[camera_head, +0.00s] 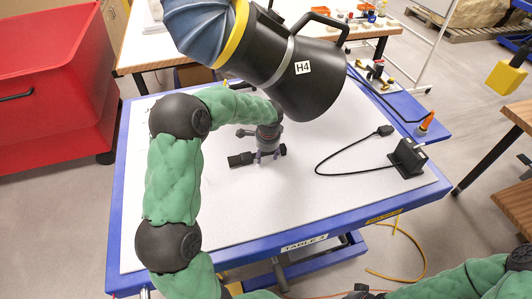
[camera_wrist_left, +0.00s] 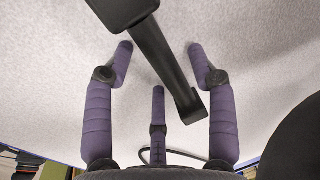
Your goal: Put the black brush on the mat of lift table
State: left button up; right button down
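The lift table, labelled TABLE 4, has a pale grey-white mat (camera_head: 200,225) on its top. The black brush (camera_head: 240,160) is at the middle of the mat, under my left gripper (camera_head: 266,154), and looks to be lying on it. In the left wrist view the brush (camera_wrist_left: 168,60) has a wide block at the top and a handle running down to the right. The purple fingers of my left gripper (camera_wrist_left: 160,75) are spread around the handle, with visible gaps. My right gripper is not visible; only part of that arm shows at the lower right.
A large black extraction nozzle (camera_head: 290,75) marked H4 hangs over the table's back. A black device (camera_head: 408,158) with a cable stands at the mat's right. A red bin (camera_head: 45,80) is at left, and a bench (camera_head: 145,45) is behind. The mat's front is clear.

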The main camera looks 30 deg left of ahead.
pick_arm(q)
notch_tip(320, 180, up, 12)
jog(key=s+d+p, duration=0.1)
jog(key=p, duration=0.1)
jog(key=shift+s+d+p, duration=0.25)
jog(key=shift+d+p, duration=0.05)
jog(key=shift+d, duration=0.05)
jog(key=shift+f, duration=0.1)
dwell(0.6)
